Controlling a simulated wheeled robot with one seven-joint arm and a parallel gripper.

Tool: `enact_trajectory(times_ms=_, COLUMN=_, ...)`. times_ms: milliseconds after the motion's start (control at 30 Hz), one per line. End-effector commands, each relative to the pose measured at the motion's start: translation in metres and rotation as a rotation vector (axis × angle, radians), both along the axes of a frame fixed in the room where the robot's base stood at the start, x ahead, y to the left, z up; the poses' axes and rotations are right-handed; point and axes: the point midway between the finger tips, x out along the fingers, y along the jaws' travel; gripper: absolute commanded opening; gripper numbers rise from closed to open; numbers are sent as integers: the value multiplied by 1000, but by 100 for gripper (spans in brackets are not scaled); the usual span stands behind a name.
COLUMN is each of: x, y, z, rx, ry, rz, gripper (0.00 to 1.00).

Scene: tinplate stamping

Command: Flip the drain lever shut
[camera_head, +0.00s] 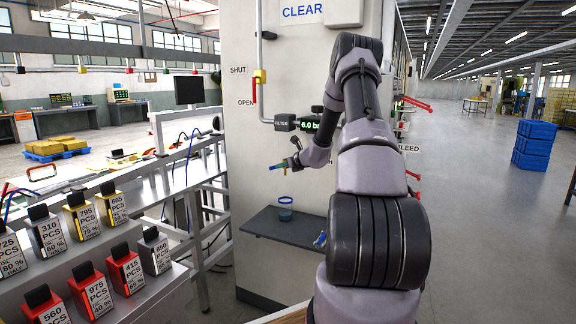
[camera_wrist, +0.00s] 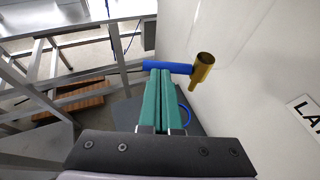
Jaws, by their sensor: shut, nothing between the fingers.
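The drain lever (camera_wrist: 168,67) is a blue handle on a brass valve (camera_wrist: 204,66) with a short spout pointing down. In the wrist view the handle lies nearly level, reaching left from the valve. My gripper (camera_wrist: 160,73) has teal fingers pressed together and empty. Their tips are at the handle, overlapping its lower edge in the picture; I cannot tell whether they touch. In the head view my gripper (camera_head: 273,165) is small in front of the grey cabinet, and the lever is hard to separate from the fingers.
A blue-rimmed cup (camera_head: 286,209) stands on a dark shelf (camera_head: 268,226) below my gripper. A red lever (camera_head: 254,92) hangs down by the OPEN label on the cabinet (camera_head: 290,80). A grey bench frame (camera_head: 190,190) stands left.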

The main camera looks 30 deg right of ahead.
Motion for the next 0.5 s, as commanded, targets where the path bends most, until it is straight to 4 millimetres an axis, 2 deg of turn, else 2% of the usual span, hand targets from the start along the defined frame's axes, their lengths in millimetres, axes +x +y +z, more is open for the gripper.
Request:
enact_trajectory(times_ms=167, x=10, y=3, z=-4, rx=1, ry=0, rz=0, gripper=0)
enact_trajectory(times_ms=500, x=11, y=3, z=-5, rx=0, ry=0, rz=1, gripper=0)
